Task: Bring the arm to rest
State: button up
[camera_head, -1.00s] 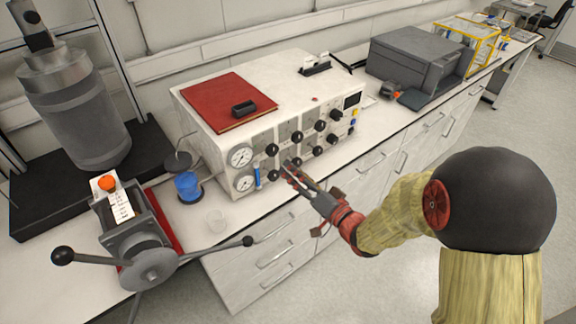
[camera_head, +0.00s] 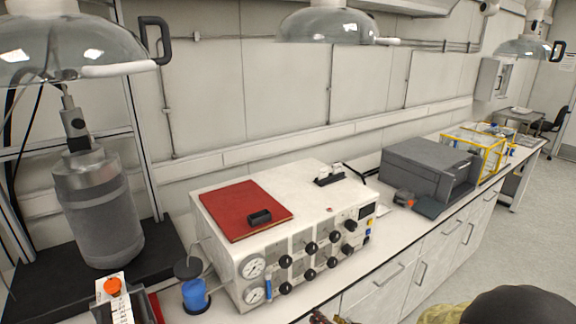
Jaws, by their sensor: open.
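Only a small part of my gripper (camera_head: 322,318) shows at the bottom edge, below the front of the white control box (camera_head: 315,195). Its fingertips look empty and apart from the box's knobs, though most of the gripper is cut off. My arm shows only as a dark rounded joint and a bit of yellowish cover at the bottom right. The control box has two dials and several black knobs on its front.
A red binder (camera_head: 240,209) lies on the box. A grey printer-like machine (camera_head: 428,170) stands at the right. Glass hoods (camera_head: 325,25) hang above.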

jog(key=s+d+r+g+h, duration=0.2)
jog(key=s+d+g+h, duration=0.4)
jog(key=s+d, duration=0.55)
jog(key=s+a+r, duration=0.2)
jog(key=s+r, duration=0.5)
jog(key=r, duration=0.3)
jog(key=s+a+r+n+y, duration=0.1)
jog(key=s+a+r, duration=0.1)
jog(key=s+r, duration=0.6)
jog(key=shift+s+a+r, duration=0.15)
jog(key=shift+a+r, duration=0.05)
jog(key=shift+r, duration=0.75)
